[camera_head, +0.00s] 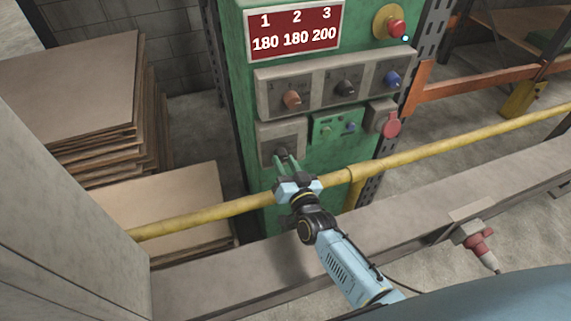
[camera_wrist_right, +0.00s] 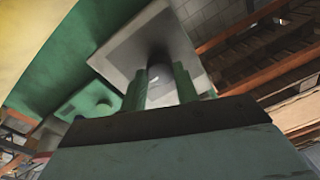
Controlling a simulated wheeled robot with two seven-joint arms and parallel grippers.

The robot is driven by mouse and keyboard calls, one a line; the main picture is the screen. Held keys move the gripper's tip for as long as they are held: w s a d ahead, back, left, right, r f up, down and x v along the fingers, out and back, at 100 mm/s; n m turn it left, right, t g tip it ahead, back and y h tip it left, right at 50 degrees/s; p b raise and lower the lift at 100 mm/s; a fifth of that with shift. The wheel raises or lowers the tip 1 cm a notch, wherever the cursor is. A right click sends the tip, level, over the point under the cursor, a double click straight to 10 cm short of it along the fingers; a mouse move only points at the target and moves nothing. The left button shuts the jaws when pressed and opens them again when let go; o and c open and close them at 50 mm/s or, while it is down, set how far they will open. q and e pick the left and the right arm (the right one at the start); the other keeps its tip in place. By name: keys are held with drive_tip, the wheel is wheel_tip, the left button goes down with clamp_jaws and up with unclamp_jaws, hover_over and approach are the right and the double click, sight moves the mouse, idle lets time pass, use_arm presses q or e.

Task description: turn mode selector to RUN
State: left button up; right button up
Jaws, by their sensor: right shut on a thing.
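The mode selector (camera_head: 282,154) is a dark knob on a small grey plate, low on the left of the green control cabinet. My right gripper (camera_head: 286,162) is at this knob, with its green fingers on either side of it. In the right wrist view the dark knob (camera_wrist_right: 160,76) stands between the two green fingers (camera_wrist_right: 160,88), which are shut on it. The fingers and wrist hide part of the knob, and I cannot read which position it points to. My left gripper is not in view.
A yellow rail (camera_head: 420,150) crosses in front of the cabinet, just below the gripper. Above are a grey panel with three knobs (camera_head: 345,88) and a red button (camera_head: 396,28). A red socket (camera_head: 391,124) is at right. Stacked boards (camera_head: 70,75) stand at left.

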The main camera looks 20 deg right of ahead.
drive_tip(key=shift+m, duration=0.5)
drive_tip(key=o, duration=1)
drive_tip(key=shift+c, duration=0.2)
drive_tip(key=s+d+p, duration=0.1)
drive_tip(key=s, duration=1.2)
drive_tip(key=shift+s+f, duration=0.2)
drive_tip(key=shift+f, duration=0.05)
